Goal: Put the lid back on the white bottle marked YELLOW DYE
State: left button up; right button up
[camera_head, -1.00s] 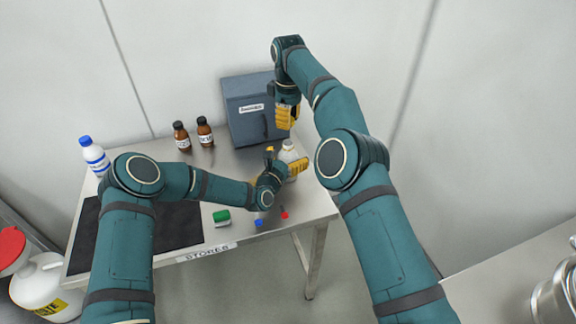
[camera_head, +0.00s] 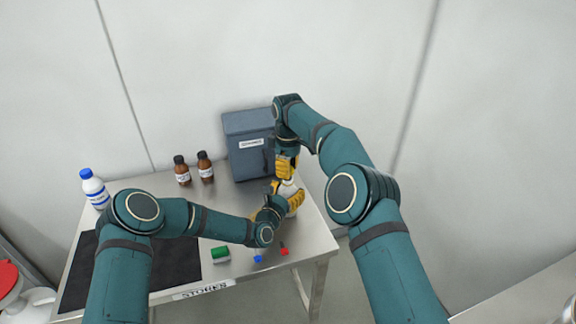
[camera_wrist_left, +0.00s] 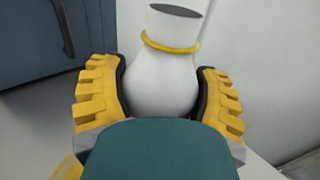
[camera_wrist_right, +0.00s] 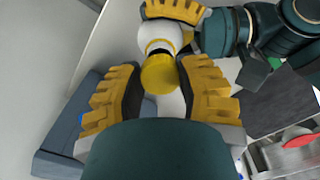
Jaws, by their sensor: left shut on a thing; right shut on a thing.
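The white bottle (camera_wrist_left: 165,85) has a yellow ring round its neck, and its open mouth shows dark at the top of the left wrist view. Its marking is not visible. My left gripper (camera_head: 284,203) is shut round the bottle's body and holds it upright at the table's right side. My right gripper (camera_head: 287,166) is just above the bottle, shut on a yellow lid (camera_wrist_right: 160,75). In the right wrist view the lid is between the fingertips, close to the bottle's neck (camera_wrist_right: 158,47); I cannot tell whether they touch.
A grey cabinet (camera_head: 246,150) stands close behind the grippers. Two brown bottles (camera_head: 206,171) and a blue-capped white bottle (camera_head: 95,189) stand further left. A green object (camera_head: 220,255), a small blue one (camera_head: 257,259) and a small red one (camera_head: 284,252) lie near the front edge.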

dwell(0.4)
jog(key=shift+f, duration=0.85)
jog(key=shift+f, duration=0.55)
pick_arm(q)
grip_shut()
pick_arm(e)
jog(key=m, duration=0.4)
jog(key=shift+m, duration=0.3)
jog(key=m, duration=0.3)
jog(key=shift+m, duration=0.4)
jog(key=m, duration=0.3)
jog(key=shift+a, duration=0.1)
jog(key=m, duration=0.5)
